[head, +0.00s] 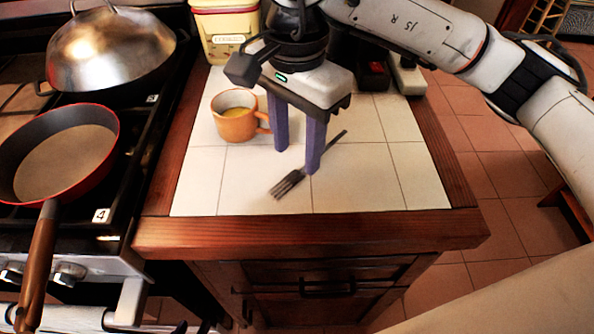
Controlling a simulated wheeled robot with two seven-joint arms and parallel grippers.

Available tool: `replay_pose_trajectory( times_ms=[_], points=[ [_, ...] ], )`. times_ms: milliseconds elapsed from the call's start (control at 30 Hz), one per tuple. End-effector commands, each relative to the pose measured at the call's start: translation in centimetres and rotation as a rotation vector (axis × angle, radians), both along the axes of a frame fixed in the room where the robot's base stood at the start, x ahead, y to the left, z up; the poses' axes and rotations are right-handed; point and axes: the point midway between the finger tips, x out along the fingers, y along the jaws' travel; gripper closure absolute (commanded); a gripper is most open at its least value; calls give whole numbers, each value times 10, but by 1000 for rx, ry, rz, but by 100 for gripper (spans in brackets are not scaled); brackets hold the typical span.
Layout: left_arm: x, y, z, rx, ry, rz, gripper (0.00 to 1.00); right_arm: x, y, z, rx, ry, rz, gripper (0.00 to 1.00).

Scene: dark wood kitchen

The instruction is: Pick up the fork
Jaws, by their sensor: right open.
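A dark metal fork (287,184) lies on the white tiled counter (370,190), tines toward the lower left and handle toward the upper right. My right gripper (297,161) points down over the fork with its two purple fingers apart. The right finger crosses in front of the fork's middle and hides part of it; the left finger is up and to the left of the fork. I cannot tell whether the fingertips touch the tiles or the fork. My left gripper is not in view.
An orange mug (238,122) with yellow contents stands just left of the fingers. A canister (226,34) stands behind it. The stove at left holds a red-rimmed pan (62,160) and a domed wok lid (110,50). The counter's front tiles are clear, bordered by a wooden edge (310,233).

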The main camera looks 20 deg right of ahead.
Motion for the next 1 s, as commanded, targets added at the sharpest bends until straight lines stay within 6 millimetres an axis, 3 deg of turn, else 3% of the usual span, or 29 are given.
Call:
replay_pose_trajectory(
  times_ms=[300, 1000],
  points=[
    [-3, 1, 0, 0, 8, 2, 69, -1, 3, -41, 1, 2, -1, 59],
    [2, 2, -1, 1, -4, 5, 69, -1, 3, -46, 2, 1, -1, 59]
  ],
)
